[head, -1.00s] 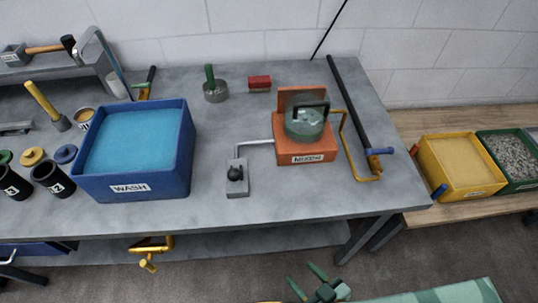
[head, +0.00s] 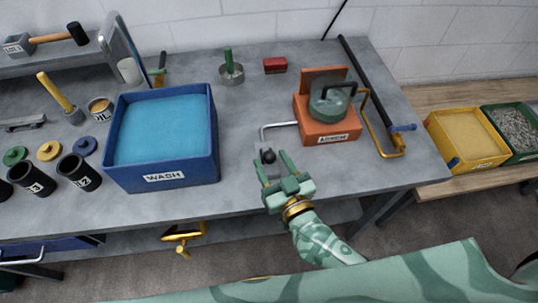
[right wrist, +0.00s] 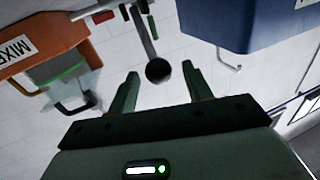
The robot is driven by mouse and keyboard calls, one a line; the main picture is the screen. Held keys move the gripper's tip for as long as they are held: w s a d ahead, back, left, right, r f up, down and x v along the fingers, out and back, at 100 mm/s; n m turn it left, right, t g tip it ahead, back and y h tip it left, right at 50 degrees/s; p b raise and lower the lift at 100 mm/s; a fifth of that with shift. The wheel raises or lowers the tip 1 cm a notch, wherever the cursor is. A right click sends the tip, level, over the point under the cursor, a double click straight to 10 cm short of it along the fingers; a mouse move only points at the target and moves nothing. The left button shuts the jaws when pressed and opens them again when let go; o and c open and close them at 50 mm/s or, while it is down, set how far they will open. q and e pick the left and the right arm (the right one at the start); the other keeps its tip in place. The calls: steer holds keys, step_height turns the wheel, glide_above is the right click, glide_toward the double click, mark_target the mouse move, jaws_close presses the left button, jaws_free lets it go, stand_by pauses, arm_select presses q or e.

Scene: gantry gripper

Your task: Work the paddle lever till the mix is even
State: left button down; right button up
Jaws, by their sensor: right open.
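The orange mixer box (head: 325,137), labelled MIXER, stands on the bench with a greenish translucent drum (head: 330,103) on top. My right gripper (head: 275,163) is open at the knob, reaching in from the front. In the right wrist view the knob (right wrist: 158,70) appears between the two open fingertips, on the end of a grey lever (right wrist: 145,28). I see no contact with either finger. My left gripper is out of view.
A blue WASH tub (head: 163,176) stands left of the gripper. A yellow bent bar (head: 377,130) and a long black bar (head: 365,80) lie right of the mixer.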

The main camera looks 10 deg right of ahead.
steer(key=shift+x, duration=1.15)
